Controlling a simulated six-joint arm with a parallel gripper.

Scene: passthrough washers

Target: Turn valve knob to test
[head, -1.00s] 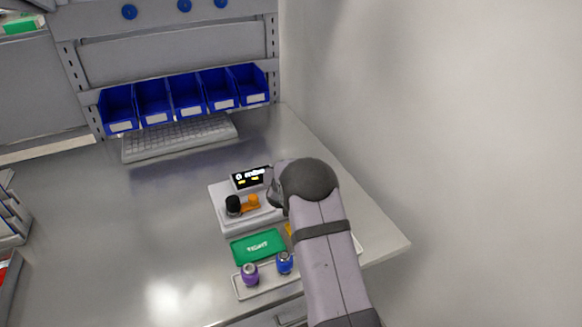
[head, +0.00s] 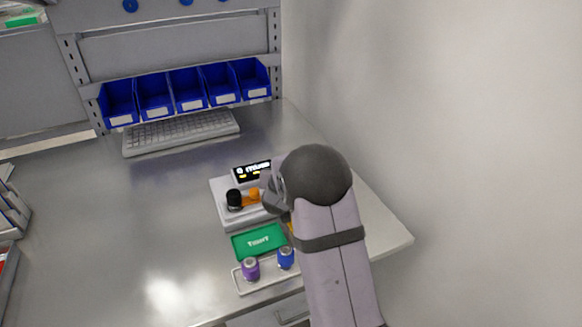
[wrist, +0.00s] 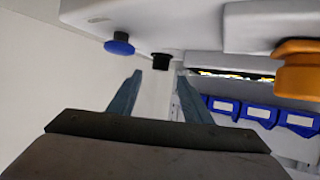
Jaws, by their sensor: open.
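A light grey test unit (head: 228,215) stands on the bench in the head view. On it are an orange knob or handle (head: 254,195), a black round part (head: 234,200) and a small lit display (head: 248,173). In the wrist view an orange knob (wrist: 298,74) is large at the right, with a blue knob (wrist: 120,46) and a black part (wrist: 161,61) on pale housings along the top. My gripper (wrist: 163,90) is open and empty, its fingers pointing towards the black part, apart from the orange knob. In the head view my arm hides the unit's right side.
A green mat (head: 260,242) lies in front of the unit. A purple-capped part (head: 250,269) and a blue-capped part (head: 286,259) stand on a tray (head: 243,289). A keyboard (head: 180,132) and blue bins (head: 187,94) are behind.

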